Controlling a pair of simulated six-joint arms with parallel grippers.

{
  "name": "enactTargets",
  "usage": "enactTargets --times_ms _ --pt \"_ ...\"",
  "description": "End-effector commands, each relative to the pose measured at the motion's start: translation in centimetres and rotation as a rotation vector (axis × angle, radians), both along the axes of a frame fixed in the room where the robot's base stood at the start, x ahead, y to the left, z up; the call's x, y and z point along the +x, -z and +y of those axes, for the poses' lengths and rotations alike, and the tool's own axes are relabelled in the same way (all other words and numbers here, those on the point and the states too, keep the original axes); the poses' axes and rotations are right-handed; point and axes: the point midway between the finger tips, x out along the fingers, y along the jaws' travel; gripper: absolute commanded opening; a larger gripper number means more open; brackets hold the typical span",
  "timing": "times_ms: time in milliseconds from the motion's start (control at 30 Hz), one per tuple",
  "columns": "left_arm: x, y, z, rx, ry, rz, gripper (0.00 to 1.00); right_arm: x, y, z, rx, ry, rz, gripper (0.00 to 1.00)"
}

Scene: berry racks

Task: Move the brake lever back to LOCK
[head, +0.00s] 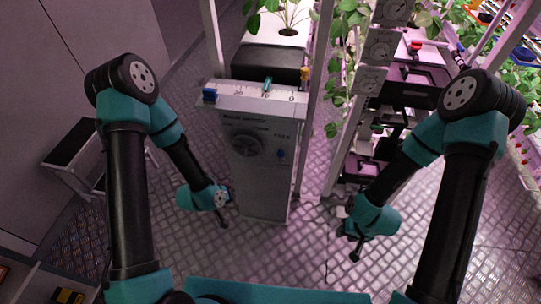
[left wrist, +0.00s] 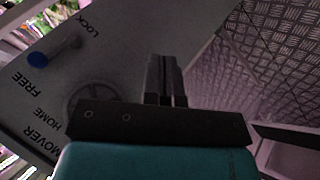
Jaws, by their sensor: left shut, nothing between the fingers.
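The brake lever is a short blue peg (head: 281,153) on the front of a grey cabinet (head: 262,190), right of the handwheel. In the left wrist view the lever (left wrist: 55,52) stands out from the panel between the words LOCK and FREE; I cannot tell which it is set to. My left gripper (head: 223,220) is low, in front of the cabinet's lower left side, apart from the lever. Its fingers (left wrist: 166,75) are together and empty in the left wrist view. My right gripper (head: 355,252) hangs low to the right of the cabinet, too small to judge its jaws.
A round handwheel (head: 247,145) sits on the cabinet front, left of the lever. Plant racks stand behind and right. The metal floor (head: 310,240) in front is clear.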

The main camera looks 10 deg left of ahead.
Motion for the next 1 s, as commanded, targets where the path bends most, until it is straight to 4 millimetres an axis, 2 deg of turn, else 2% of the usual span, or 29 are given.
enactTargets --times_ms 100,200,400,633,1000 --pt "2.6 -1.2 -1.3 -0.121 -0.052 -0.098 0.0 0.0 0.0 0.0 0.0 0.0 0.0 0.38" --pt "4.4 -2.6 -2.6 -0.243 -0.087 -0.168 0.0 0.0 0.0 0.0 0.0 0.0 0.0 0.38" --pt "7.1 -6.0 -5.0 -0.521 -0.134 -0.271 0.0 0.0 0.0 0.0 0.0 0.0 0.0 0.38" --pt "8.1 -8.6 -6.5 -0.74 -0.147 -0.309 0.0 0.0 0.0 0.0 0.0 0.0 0.0 0.38" --pt "8.2 -9.0 -6.6 -0.77 -0.148 -0.311 0.0 0.0 0.0 0.0 0.0 0.0 0.0 0.38"
